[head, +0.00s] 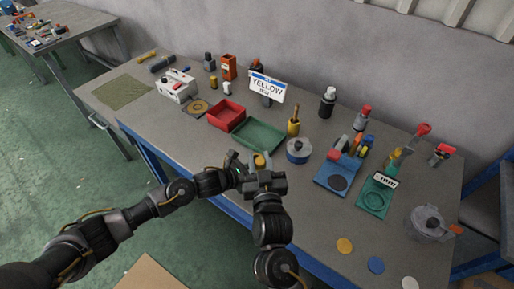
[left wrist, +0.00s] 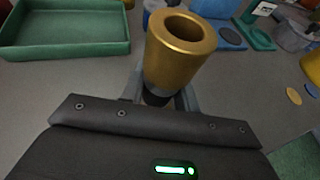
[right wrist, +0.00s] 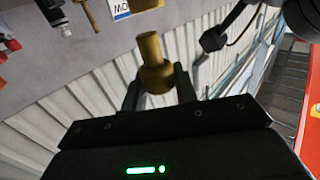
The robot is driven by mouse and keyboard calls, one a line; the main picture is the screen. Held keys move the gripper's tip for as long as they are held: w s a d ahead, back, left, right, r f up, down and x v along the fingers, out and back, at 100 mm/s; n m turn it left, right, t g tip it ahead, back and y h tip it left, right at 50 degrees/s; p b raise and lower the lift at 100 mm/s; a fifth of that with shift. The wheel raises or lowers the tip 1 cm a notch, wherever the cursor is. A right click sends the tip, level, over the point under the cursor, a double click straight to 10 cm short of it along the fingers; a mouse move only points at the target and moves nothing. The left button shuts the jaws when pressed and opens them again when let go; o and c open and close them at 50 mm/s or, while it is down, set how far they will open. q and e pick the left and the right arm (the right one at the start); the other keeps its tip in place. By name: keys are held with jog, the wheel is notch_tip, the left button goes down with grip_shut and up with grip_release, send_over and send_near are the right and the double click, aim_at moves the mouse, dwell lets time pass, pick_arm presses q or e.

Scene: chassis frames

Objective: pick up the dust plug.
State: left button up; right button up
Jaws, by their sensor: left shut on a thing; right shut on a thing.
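My left gripper (head: 236,162) is shut on a hollow brass-coloured cylinder (left wrist: 181,48). In the left wrist view its open end faces up toward the camera, and a dark part shows below it between the fingers. My right gripper (head: 262,168) is shut on a brass-coloured piece (right wrist: 155,68) with a rounded lower body and a narrower neck. The two grippers are close together over the table's front edge, with a bit of yellow (head: 260,159) between them in the head view. I cannot tell which piece is the dust plug.
The grey table (head: 290,225) carries a green tray (head: 258,134), a red tray (head: 226,113), a brass bottle-like piece (head: 293,122), a blue-grey pot (head: 298,150), blue (head: 336,178) and green (head: 374,199) stands, and a lidded pot (head: 428,222). Coloured discs (head: 344,245) lie at front right.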

jog(key=s+d, duration=0.1)
jog(key=s, duration=1)
jog(key=shift+s+d, duration=0.25)
jog(key=shift+s, duration=0.1)
pick_arm(q)
jog(key=o, duration=1.2)
jog(key=v, duration=1.2)
